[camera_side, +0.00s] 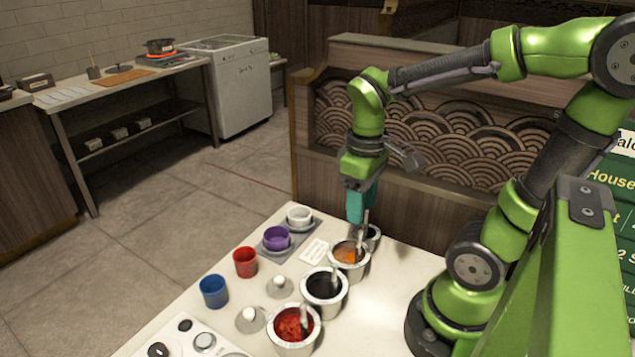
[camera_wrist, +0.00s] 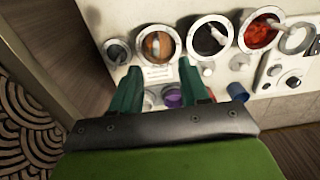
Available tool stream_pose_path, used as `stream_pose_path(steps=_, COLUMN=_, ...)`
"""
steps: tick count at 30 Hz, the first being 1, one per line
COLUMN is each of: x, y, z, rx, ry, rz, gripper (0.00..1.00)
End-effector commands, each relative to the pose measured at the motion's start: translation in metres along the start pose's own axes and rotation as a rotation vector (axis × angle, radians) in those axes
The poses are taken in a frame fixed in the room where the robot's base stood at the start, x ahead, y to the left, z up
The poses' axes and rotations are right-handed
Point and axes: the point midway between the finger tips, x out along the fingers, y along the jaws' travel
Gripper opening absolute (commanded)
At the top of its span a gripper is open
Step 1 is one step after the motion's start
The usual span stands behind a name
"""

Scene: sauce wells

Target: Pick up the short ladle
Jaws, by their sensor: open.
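My gripper (camera_side: 358,216) points down above the far end of the row of sauce wells. Its teal fingers are apart and empty in the wrist view (camera_wrist: 158,78). Ladle handles rise from the orange sauce well (camera_side: 345,254), the black sauce well (camera_side: 324,285) and the red sauce well (camera_side: 290,325). The handle in the orange well (camera_side: 363,229) is closest to my gripper, just below it. The others are the black well's handle (camera_side: 335,276) and the red well's handle (camera_side: 303,319). Which ladle is the short one, I cannot tell.
A small well (camera_side: 374,233) sits beyond the orange one. Red (camera_side: 245,262), blue (camera_side: 214,291), purple (camera_side: 276,238) and white (camera_side: 299,215) cups stand left of the wells. Two lids (camera_side: 250,319) (camera_side: 280,287) lie between. The counter (camera_side: 385,290) right of the wells is clear.

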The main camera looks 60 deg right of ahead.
Motion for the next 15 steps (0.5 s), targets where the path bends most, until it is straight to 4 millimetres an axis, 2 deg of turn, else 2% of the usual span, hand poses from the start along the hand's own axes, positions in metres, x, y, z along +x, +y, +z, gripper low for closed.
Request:
stream_pose_path(steps=3, x=0.020, y=0.000, z=0.000, rx=0.000, ry=-0.004, rz=0.000, gripper=0.45)
stream_pose_path(steps=11, x=0.039, y=0.002, z=0.000, rx=0.002, ry=-0.002, rz=-0.001, gripper=0.45)
stream_pose_path(steps=15, x=0.061, y=0.007, z=0.001, rx=0.004, ry=-0.006, rz=-0.002, gripper=0.45)
